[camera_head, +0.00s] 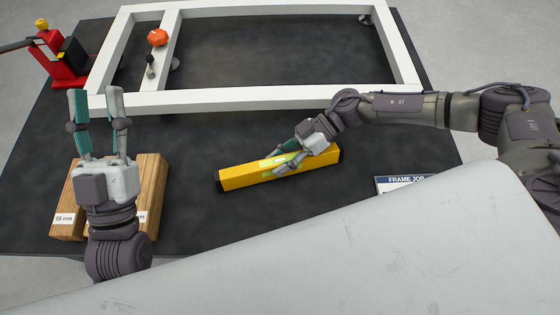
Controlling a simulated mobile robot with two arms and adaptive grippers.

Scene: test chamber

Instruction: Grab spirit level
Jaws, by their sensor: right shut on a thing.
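The yellow spirit level (240,177) with black ends lies on the dark table, slightly tilted in the picture, its right end further back. My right gripper (279,162) reaches in from the right and is shut on the spirit level around its middle, by the greenish vial area. The fingers partly hide that part. I cannot tell whether the level is lifted off the table. My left gripper (96,108) is at the left, above and in front of the wooden blocks, fingers pointing away and apart, with nothing between them.
A white frame (250,100) spans the back of the dark table (200,215), with an orange knob-like object (157,37) on it. Wooden blocks (152,185) with labels lie at left. A red device (58,60) stands back left. A "FRAME JOB" sheet (405,183) lies at right.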

